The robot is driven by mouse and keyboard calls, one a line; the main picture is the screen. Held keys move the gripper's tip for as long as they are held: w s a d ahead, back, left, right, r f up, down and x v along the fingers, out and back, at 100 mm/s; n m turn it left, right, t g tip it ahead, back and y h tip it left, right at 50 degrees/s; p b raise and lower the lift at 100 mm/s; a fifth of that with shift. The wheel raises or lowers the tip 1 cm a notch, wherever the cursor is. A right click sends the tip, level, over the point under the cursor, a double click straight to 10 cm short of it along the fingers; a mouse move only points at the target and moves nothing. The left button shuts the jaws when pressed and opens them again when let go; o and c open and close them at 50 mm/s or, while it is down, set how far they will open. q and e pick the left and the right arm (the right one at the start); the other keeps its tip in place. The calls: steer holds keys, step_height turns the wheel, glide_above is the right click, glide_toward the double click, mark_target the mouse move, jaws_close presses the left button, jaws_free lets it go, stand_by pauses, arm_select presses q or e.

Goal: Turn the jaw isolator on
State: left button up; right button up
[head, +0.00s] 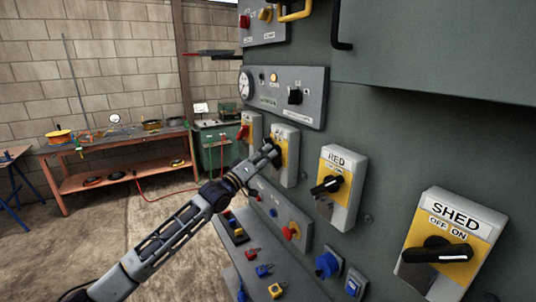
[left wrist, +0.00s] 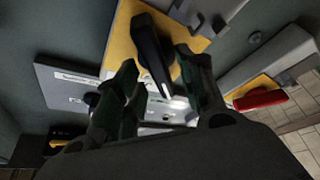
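A grey isolator box (head: 290,143) with a yellow plate sits on the green panel, between the RED isolator and a red-handled one. Its label is too small to read surely, so I cannot confirm it is the jaw isolator. My left gripper (head: 266,158) is at its front. In the left wrist view its black handle (left wrist: 150,45) stands out from the yellow plate (left wrist: 122,42). The left gripper (left wrist: 160,92) has its fingers apart, one on each side of the handle's end; contact is unclear. My right gripper is out of view.
The RED isolator (head: 353,165) and SHED isolator (head: 465,222) protrude to the right. The red-handled isolator (left wrist: 260,97) is close by. Below are a button panel (head: 302,245) and a ledge with padlocks (head: 276,290). A workbench (head: 100,144) stands at the back left.

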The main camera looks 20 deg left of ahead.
arm_select(q)
steer(key=shift+w+d+r, duration=0.2)
steer(key=shift+w+d, duration=0.05)
steer(key=shift+w, duration=0.4)
jaws_close()
